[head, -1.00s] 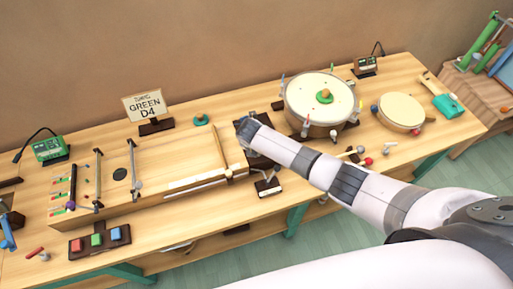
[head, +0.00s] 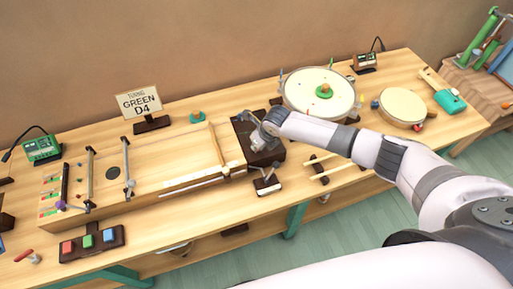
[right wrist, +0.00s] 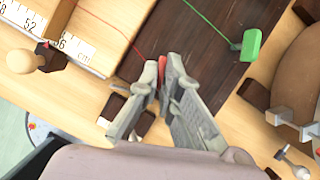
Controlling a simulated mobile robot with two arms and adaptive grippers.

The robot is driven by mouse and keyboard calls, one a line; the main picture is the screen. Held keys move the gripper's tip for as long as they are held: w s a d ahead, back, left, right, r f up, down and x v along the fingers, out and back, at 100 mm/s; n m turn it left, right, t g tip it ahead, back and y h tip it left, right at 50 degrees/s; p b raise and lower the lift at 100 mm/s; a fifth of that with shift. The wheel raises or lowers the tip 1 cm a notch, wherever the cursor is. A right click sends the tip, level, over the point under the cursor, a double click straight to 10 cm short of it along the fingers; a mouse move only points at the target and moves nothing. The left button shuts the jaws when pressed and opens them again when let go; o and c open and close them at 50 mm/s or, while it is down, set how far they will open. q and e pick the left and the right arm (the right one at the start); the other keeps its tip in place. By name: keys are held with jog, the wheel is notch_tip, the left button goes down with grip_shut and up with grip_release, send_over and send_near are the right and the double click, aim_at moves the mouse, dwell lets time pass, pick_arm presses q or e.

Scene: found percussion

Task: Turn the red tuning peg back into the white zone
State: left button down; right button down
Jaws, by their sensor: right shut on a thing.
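The red tuning peg (right wrist: 162,66) shows as a small red piece between my right gripper's fingertips in the right wrist view. My right gripper (right wrist: 163,78) is shut on it, above the dark peg block (right wrist: 205,45). A red string runs up-left from the peg. The green peg (right wrist: 250,45) stands apart to the right with its green string. In the head view my right gripper (head: 262,140) is over the dark block (head: 243,128) at the right end of the long wooden string box (head: 165,160). The peg is hidden there. I cannot make out a white zone around the peg. My left gripper is not in view.
A ruler (right wrist: 55,35) marked in cm lies along the box edge. A card (head: 138,103) reads GREEN D4. A small dark stand (head: 267,185) is in front of the block. A drum (head: 320,92) stands behind my right arm. Red, green and blue buttons (head: 90,243) are at front left.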

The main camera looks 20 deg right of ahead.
jog(key=shift+f+n+b, duration=0.15)
jog(key=shift+n+b, duration=0.7)
jog(key=shift+n, duration=0.05)
jog(key=shift+y, duration=0.3)
jog(key=c, duration=1.8)
grip_release()
jog(key=shift+d, duration=0.1)
jog(key=shift+r, duration=0.35)
jog(key=v, duration=1.1)
jog(key=shift+r, duration=0.35)
jog(key=shift+f, duration=0.1)
